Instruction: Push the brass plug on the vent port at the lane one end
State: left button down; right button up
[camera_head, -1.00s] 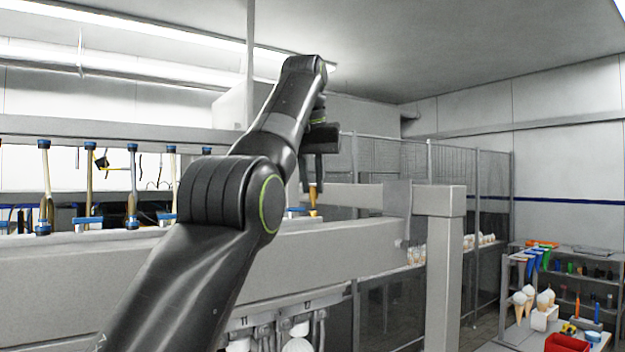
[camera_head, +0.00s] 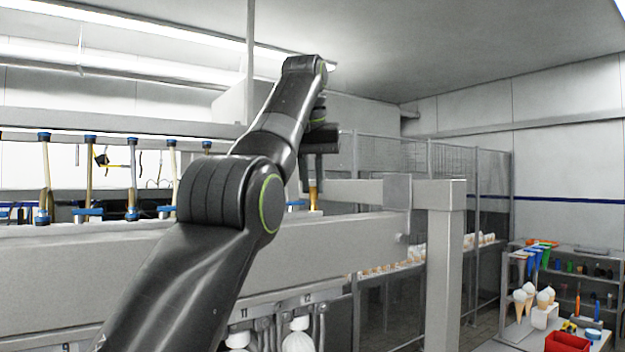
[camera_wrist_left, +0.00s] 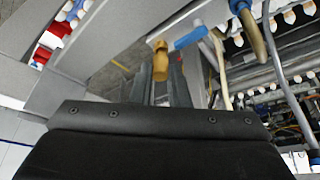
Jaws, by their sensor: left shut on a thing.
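The brass plug (camera_head: 313,197) is a small gold-coloured upright cylinder just above the far side of the long grey beam. My left gripper (camera_head: 313,181) points down from above with its fingers closed around the plug's top. The exact contact and the port under the plug are hidden. My right gripper is in neither view.
The grey beam (camera_head: 340,240) and its end post (camera_head: 440,240) stand close under my left arm. Several blue-capped hoses (camera_head: 132,185) rise at the left. A mesh fence (camera_head: 455,170) stands behind; a bench with a red bin (camera_head: 567,342) is at the lower right.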

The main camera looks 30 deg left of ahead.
pick_arm(q)
jog(key=shift+f+b, duration=0.35)
jog(key=shift+f, duration=0.05)
dwell(0.4)
jog(key=c, duration=1)
grip_release()
jog(key=shift+r, duration=0.1)
jog(key=shift+r+p, duration=2.45)
jog(key=shift+p, duration=0.1)
